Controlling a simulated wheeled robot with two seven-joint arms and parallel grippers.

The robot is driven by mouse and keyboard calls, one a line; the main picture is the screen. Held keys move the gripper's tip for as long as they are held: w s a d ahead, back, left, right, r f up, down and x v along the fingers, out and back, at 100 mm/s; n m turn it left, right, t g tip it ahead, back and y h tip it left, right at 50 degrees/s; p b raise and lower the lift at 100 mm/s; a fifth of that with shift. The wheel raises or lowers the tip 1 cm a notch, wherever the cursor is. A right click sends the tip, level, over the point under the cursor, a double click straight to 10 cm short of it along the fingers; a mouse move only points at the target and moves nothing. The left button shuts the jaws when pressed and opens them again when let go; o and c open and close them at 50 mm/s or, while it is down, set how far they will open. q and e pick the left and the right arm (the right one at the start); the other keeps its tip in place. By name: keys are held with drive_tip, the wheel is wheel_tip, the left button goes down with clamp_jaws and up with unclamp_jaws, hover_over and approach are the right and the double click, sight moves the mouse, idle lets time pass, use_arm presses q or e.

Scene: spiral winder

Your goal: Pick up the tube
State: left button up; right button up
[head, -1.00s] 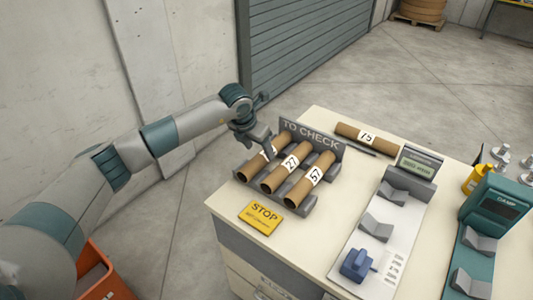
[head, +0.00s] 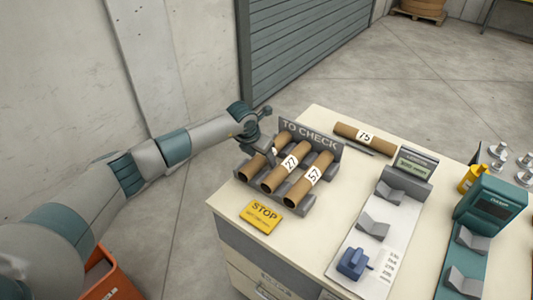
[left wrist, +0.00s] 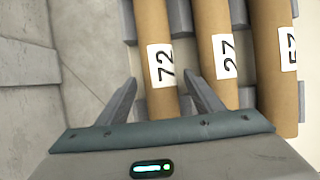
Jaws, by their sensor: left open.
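Several brown cardboard tubes with white number labels are in view. Three lie side by side in the grey TO CHECK rack (head: 311,133): tube 72 (left wrist: 158,55) on the left, tube 27 (head: 279,174) in the middle, tube 57 (head: 309,181) on the right. Tube 75 (head: 350,131) lies apart on the table behind the rack. My left gripper (left wrist: 160,92) is open at tube 72, with one finger on each side of it in the left wrist view; I cannot tell whether they touch it. In the head view tube 72 (head: 253,168) is partly hidden by the gripper. My right gripper is not in view.
A yellow STOP sign (head: 261,216) lies in front of the rack. An orange bin (head: 112,284) is at lower left.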

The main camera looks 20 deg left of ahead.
use_arm(q)
drive_tip(key=shift+c, duration=0.4)
drive_tip(key=c, duration=1.1)
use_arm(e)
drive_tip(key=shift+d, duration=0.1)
